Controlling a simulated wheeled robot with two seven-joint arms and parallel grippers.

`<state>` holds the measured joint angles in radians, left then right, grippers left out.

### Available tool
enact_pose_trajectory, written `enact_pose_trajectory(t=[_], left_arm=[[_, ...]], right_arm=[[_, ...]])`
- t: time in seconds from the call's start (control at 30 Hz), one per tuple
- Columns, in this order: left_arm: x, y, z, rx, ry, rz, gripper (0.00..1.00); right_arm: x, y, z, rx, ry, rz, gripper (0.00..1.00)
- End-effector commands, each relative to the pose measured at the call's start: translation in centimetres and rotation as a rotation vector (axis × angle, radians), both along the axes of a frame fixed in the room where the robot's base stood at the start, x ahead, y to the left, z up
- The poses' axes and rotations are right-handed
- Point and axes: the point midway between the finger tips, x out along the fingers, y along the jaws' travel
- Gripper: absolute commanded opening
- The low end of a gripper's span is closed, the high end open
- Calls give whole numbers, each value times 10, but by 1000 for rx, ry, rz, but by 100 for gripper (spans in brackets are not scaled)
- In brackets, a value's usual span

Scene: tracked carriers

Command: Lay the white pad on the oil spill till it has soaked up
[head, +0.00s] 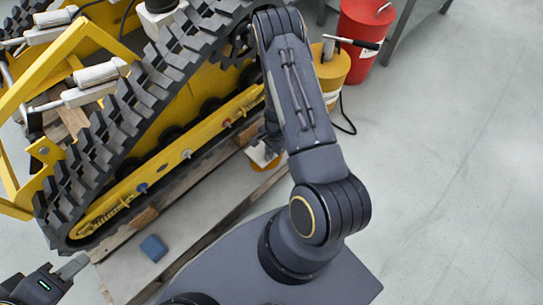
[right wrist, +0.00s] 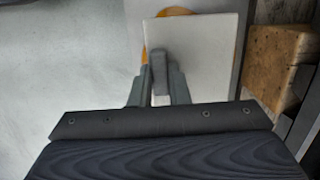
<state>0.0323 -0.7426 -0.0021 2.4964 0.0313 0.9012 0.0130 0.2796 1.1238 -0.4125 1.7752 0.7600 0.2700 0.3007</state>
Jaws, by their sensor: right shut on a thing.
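The white pad (right wrist: 208,72) is held in my right gripper (right wrist: 160,72), whose fingers are shut on its near part. The orange-brown oil spill (right wrist: 176,11) shows past the pad's far edge and sides in the right wrist view, so the pad covers most of it from there. I cannot tell if the pad touches it. In the head view, a bit of the pad (head: 262,152) and the spill (head: 263,165) show beside the tracked carrier; my right arm hides the rest. My left gripper (head: 72,268) is at the lower left, away from the pad; its opening is unclear.
The yellow tracked carrier (head: 160,175) with its black track fills the left. A wooden block (right wrist: 278,68) stands right of the pad. A blue block (head: 153,248) lies near the carrier. A yellow can (head: 331,68) and red bin (head: 362,35) stand behind. The right floor is clear.

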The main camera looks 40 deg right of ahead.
Motion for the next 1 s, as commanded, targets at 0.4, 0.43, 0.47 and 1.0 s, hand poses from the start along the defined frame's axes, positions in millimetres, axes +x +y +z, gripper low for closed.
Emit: enact_pose_trajectory(t=[0.4,0.43,0.47,1.0], left_arm=[[0,0,-24,0,0,0,36],[0,0,-24,0,0,0,36],[0,0,-24,0,0,0,36],[0,0,-26,0,0,0,36]], right_arm=[[4,-6,-39,-1,-1,0,0],[4,-6,-39,-1,-1,0,0],[4,-6,-39,-1,-1,0,0],[4,-6,-41,-1,0,0,37]])
